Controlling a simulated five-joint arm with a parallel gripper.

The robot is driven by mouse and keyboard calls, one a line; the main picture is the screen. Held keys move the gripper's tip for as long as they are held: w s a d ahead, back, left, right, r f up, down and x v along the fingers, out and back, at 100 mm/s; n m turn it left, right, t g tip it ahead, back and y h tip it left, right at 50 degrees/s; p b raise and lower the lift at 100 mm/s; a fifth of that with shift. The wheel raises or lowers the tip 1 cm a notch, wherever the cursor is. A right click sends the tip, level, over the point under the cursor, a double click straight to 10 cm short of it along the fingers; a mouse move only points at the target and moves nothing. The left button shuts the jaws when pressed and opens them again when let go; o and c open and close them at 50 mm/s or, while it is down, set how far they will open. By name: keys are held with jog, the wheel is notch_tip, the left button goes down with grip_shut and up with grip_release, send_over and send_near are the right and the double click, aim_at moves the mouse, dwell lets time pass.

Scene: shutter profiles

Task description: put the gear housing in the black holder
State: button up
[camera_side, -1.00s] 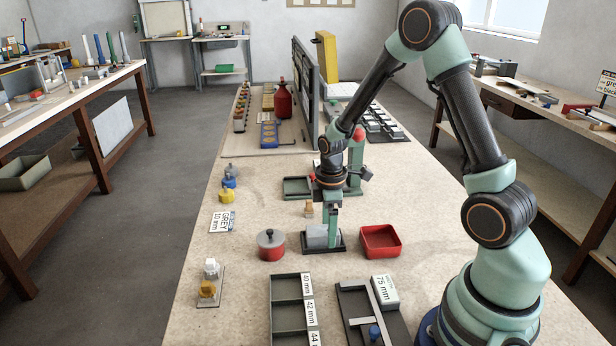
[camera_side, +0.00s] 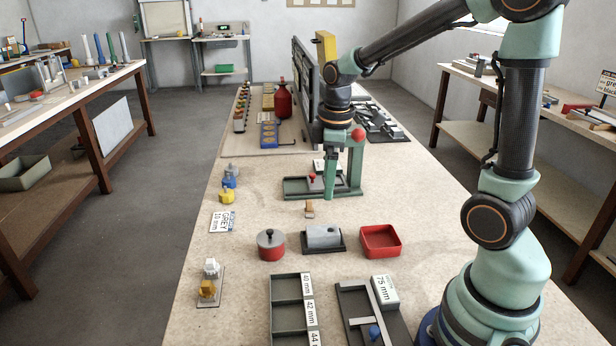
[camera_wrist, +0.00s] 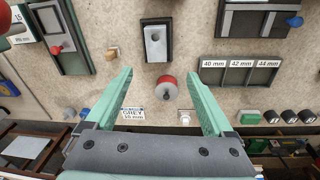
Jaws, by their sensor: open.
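The gear housing is a light grey block (camera_side: 323,236) with a dark hole in it. It sits in the black holder (camera_side: 342,247) on the bench. The wrist view also shows the housing (camera_wrist: 155,52) inside the rim of the holder (camera_wrist: 143,23); I cannot tell whether it is fully seated.
A red pot with a grey lid (camera_side: 271,245) stands left of the holder, and an empty red tray (camera_side: 381,242) stands right of it. A small brown piece (camera_side: 309,209) lies behind the holder. Compartment trays (camera_side: 291,303) lie in front.

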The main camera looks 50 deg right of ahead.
jog(key=s+a+r+m+t, duration=0.4)
jog(key=s+a+r+m, duration=0.3)
jog(key=a, duration=0.1)
jog(key=shift+r+t, duration=0.3)
